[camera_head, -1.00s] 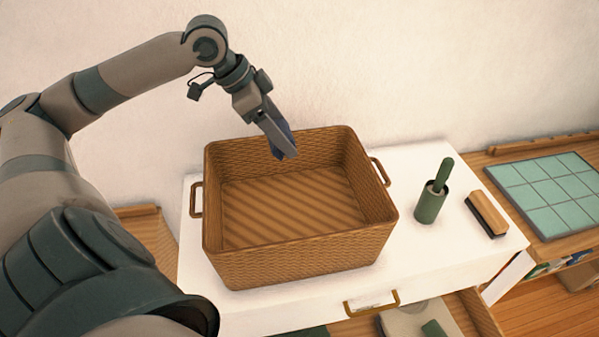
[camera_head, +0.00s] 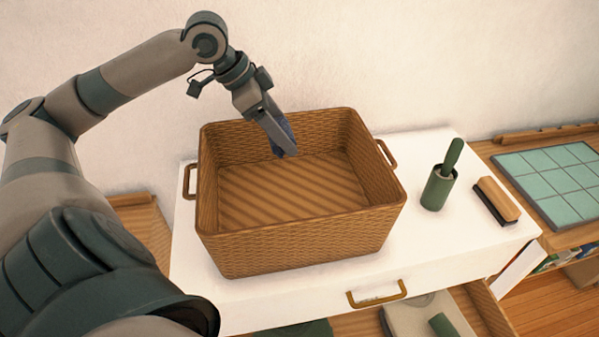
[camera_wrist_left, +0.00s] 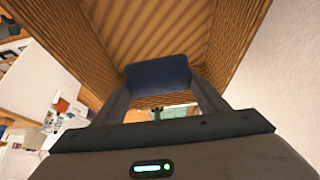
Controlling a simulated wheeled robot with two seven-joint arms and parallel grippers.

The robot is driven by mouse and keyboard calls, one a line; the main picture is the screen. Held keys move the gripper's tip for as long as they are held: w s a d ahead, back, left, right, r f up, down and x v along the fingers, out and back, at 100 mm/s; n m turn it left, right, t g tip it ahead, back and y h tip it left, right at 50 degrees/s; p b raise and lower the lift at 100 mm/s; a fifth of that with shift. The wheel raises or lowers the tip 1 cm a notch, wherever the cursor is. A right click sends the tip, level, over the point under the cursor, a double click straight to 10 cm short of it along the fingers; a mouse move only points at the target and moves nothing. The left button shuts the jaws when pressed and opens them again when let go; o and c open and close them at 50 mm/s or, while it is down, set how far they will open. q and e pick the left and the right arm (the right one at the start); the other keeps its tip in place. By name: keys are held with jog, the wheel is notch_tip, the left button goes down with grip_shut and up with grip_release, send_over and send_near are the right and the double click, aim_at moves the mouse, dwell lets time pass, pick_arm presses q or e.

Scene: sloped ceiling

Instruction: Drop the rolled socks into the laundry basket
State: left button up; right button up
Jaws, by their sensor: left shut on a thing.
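The wicker laundry basket (camera_head: 300,235) stands on a white cabinet top, open upward, and its striped inside floor looks empty. My left gripper (camera_head: 287,150) points down into the basket's opening near its back wall. It is shut on the dark blue rolled socks (camera_head: 281,130), which are mostly hidden behind the fingers in the head view. In the left wrist view, the rolled socks (camera_wrist_left: 158,76) sit between the two fingertips, with the basket's inner walls (camera_wrist_left: 90,35) around them. My right gripper is not in view.
A green holder with a green-handled tool (camera_head: 438,188) and a wooden brush (camera_head: 496,200) stand right of the basket on the white cabinet top (camera_head: 440,235). An open drawer (camera_head: 480,310) is below. A tiled green board (camera_head: 550,180) lies on the wooden surface at right.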

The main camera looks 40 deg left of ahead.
pick_arm(q)
jog(key=o, duration=1.1)
jog(key=shift+r, duration=0.1)
jog(key=shift+b+v, duration=0.5)
jog(key=shift+v, duration=0.4)
jog(key=b+v, duration=0.4)
jog(key=v, duration=1.1)
jog(key=shift+s+r+b, duration=0.2)
jog(key=shift+b, duration=0.15)
